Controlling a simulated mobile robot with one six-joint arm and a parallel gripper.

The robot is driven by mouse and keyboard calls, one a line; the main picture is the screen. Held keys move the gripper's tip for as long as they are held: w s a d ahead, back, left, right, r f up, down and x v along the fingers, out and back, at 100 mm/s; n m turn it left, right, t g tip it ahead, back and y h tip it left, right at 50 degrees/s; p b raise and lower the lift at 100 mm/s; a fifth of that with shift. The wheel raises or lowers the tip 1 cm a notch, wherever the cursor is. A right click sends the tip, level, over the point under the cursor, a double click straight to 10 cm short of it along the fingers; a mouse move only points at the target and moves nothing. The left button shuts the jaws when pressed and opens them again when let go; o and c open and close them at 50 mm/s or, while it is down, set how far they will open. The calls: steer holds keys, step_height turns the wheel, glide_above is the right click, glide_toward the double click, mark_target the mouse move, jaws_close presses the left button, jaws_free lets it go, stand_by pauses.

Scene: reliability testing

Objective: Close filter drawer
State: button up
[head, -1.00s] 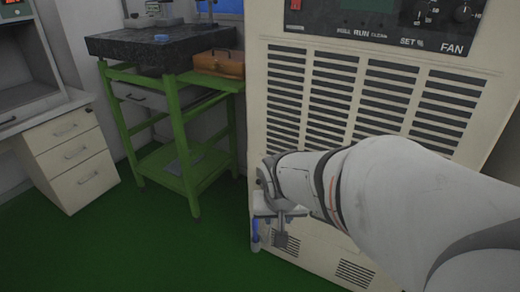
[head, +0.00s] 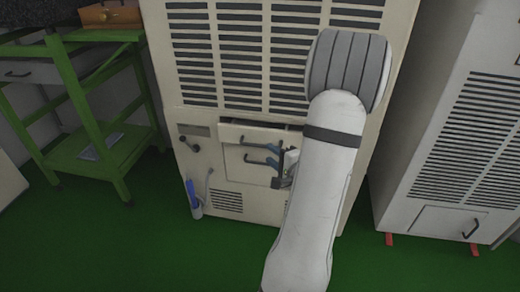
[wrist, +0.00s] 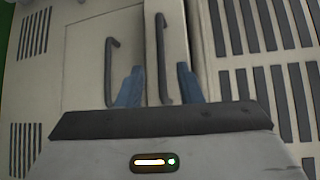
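The filter drawer (head: 234,133) is a cream front low on the tall cabinet, standing out a little with a dark gap along its top edge. In the wrist view the drawer front (wrist: 178,40) carries a dark bar handle (wrist: 162,60). My gripper (wrist: 160,84) is open, with one blue finger on each side of that handle in the picture. Whether the fingers touch the drawer or handle cannot be told. In the head view my gripper (head: 267,155) is in front of the drawer, partly hidden by my arm.
A lower panel with its own handle (wrist: 112,72) adjoins the drawer. A blue bottle (head: 193,198) hangs at the cabinet's lower left. A green stand (head: 105,150) is at left, another cabinet (head: 450,150) at right. Green floor in front is clear.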

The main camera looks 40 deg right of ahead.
mark_target(259, 145)
steer(key=w, duration=0.2)
steer(key=w+b, duration=0.1)
steer(key=w, duration=0.2)
steer(key=w+f+b, duration=0.1)
steer(key=w, duration=0.1)
steer(key=shift+w+d, duration=0.25)
steer(key=shift+c, duration=0.4)
jaws_close()
